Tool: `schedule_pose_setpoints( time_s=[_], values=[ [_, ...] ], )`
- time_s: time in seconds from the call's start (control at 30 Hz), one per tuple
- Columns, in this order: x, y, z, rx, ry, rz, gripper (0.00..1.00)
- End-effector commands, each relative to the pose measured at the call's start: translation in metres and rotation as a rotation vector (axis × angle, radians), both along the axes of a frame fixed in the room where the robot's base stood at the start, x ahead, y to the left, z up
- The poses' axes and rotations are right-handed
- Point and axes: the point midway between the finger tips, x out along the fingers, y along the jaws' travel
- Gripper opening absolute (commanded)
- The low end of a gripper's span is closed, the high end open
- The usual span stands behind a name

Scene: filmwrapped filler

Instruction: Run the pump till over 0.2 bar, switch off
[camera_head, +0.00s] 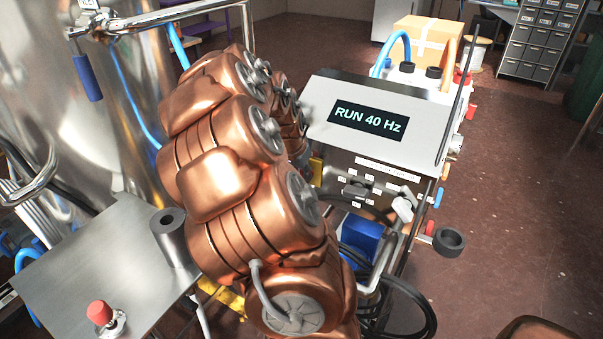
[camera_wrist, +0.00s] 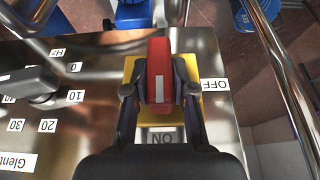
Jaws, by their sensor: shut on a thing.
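A red switch handle (camera_wrist: 159,70) stands on a yellow plate (camera_wrist: 133,66) in the wrist view. The handle lies in line with the ON label (camera_wrist: 162,138); the OFF label (camera_wrist: 214,85) is to its right. My gripper (camera_wrist: 159,92) is shut on the handle, one finger on each side. A black knob (camera_wrist: 32,82) with a Hz scale is to the left on the same steel panel. In the head view, the display (camera_head: 368,120) on the control box reads RUN 40 Hz. My arm hides the gripper there. No pressure reading is legible.
A large steel tank (camera_head: 110,110) stands at the left. A steel shelf (camera_head: 95,260) with a red-capped fitting (camera_head: 101,313) is in front of it. Black cables (camera_head: 420,305) hang below the box. Open floor (camera_head: 510,200) lies to the right.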

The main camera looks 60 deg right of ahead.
Motion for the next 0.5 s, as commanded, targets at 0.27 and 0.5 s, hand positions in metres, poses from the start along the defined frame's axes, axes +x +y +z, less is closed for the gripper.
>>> schedule_pose_setpoints(
  time_s=[0.27,0.5],
  values=[
    [-0.0004,0.0,-0.0001,0.001,0.001,0.0,0.0],
    [0.0,-0.0008,0.0013,-0.001,0.052,0.0,0.0]
  ],
)
